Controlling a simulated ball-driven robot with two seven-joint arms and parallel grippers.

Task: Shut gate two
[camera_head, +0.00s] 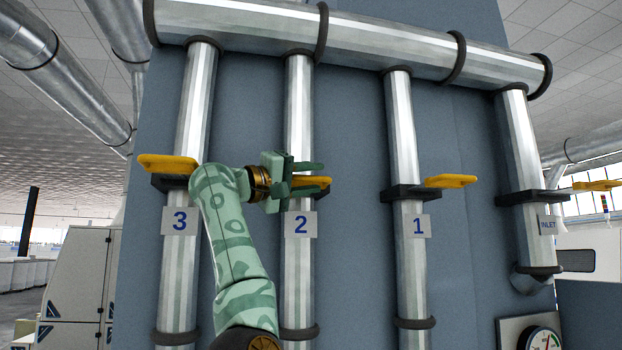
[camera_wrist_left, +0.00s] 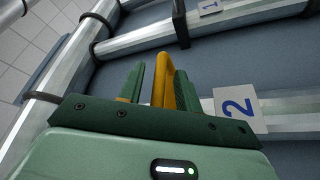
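Gate two's yellow handle (camera_head: 322,181) sits on the pipe marked 2 (camera_head: 299,268), just above the number plate (camera_head: 301,224). It reaches a little past the pipe's right side. My left gripper (camera_head: 312,179) is at this handle, coming from the left across the pipe, and partly hides it. In the left wrist view the yellow handle (camera_wrist_left: 163,75) stands between the two green fingers. It is close to the right finger, with a narrow gap to the left one, so the gripper looks open around it. My right gripper is not in view.
Yellow handles also show at pipe 3 (camera_head: 167,163), pipe 1 (camera_head: 451,181) and the inlet pipe (camera_head: 597,186). A large header pipe (camera_head: 385,42) runs across the top. A blue-grey panel (camera_head: 355,130) stands behind the pipes. A gauge (camera_head: 541,339) is at lower right.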

